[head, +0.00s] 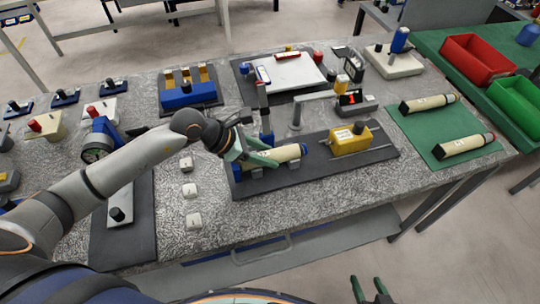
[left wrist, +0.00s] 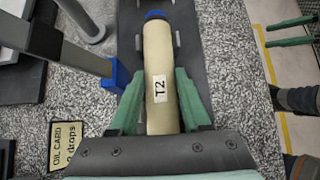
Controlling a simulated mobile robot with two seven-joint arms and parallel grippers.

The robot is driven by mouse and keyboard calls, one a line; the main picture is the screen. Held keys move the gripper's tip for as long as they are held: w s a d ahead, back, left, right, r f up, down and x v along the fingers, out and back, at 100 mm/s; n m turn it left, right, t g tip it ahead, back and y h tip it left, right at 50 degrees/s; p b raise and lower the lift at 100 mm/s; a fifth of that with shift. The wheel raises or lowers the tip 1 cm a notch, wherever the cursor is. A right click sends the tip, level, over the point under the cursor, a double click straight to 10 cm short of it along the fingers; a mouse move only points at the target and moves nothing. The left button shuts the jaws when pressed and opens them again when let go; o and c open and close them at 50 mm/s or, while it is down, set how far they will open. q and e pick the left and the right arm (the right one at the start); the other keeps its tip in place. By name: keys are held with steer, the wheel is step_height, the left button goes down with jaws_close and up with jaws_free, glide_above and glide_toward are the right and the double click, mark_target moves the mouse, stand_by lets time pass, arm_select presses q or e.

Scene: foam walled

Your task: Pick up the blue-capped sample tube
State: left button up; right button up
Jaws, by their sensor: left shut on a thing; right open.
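The blue-capped sample tube (head: 287,152) is cream and lies lengthwise over a dark grey board (head: 325,172). In the left wrist view the tube (left wrist: 160,60) shows a "T2" label and its blue cap (left wrist: 155,15) at the far end. My left gripper (head: 262,158) is shut on the tube's body; its green fingers (left wrist: 155,105) press both sides. Small grey posts stand beside the tube near the cap. I cannot tell whether the tube is clear of its supports. My right gripper (head: 371,290) is open and empty, in front of the bench.
A yellow block (head: 350,139) stands on the same board to the right. Two more cream tubes (head: 430,103) (head: 465,146) lie on a green mat (head: 440,125). A grey post with an arm (head: 296,112) rises behind the gripper. Red (head: 476,60) and green (head: 517,103) bins stand at right.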

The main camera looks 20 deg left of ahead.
arm_select(q)
jaws_close()
steer(key=shift+r, duration=0.2)
stand_by(0.3)
